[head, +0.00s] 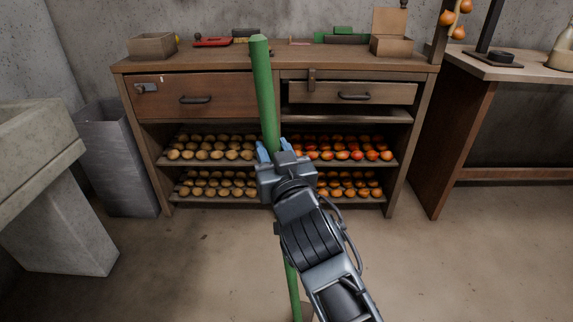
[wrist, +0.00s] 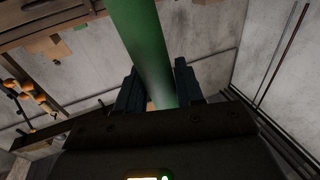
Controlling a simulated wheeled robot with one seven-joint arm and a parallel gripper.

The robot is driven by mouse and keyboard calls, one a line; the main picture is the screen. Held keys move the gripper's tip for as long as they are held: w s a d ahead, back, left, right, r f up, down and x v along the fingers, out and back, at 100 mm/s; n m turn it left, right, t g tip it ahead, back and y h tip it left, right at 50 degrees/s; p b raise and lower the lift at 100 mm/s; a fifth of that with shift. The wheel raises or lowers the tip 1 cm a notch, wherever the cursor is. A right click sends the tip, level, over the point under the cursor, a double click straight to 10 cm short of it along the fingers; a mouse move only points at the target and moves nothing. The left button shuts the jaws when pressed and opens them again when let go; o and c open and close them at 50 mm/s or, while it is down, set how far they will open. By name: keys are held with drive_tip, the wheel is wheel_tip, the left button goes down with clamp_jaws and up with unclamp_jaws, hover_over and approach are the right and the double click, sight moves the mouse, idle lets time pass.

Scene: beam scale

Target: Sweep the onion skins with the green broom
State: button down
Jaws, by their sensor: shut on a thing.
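The green broom's handle (head: 264,95) stands nearly upright in the head view, in front of the wooden cabinet. My gripper (head: 273,150) is shut around the handle at about its middle. The lower handle runs down behind my arm to the bottom edge of the view, where only a small part near the broom's foot shows. The bristles are out of sight. In the wrist view the handle (wrist: 145,45) passes between the two fingers of my gripper (wrist: 160,90). I cannot make out any onion skins; some tiny dark specks lie on the floor.
A wooden cabinet (head: 205,65) with shelves of onions and tomato-like produce stands ahead. A grey bin (head: 115,150) and concrete basin (head: 40,130) are at left. A table (head: 500,68) is at right. The floor (head: 450,260) is clear on both sides.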

drive_tip(key=w+a+b, duration=0.4)
drive_tip(key=a+b, duration=0.6)
drive_tip(key=a, duration=0.3)
drive_tip(key=w+a+b, duration=0.5)
drive_tip(key=a+b, duration=0.5)
drive_tip(key=a, duration=0.2)
drive_tip(key=shift+w+a+r, duration=0.15)
drive_tip(key=shift+w+a, duration=0.15)
drive_tip(key=shift+a, duration=0.05)
idle(0.3)
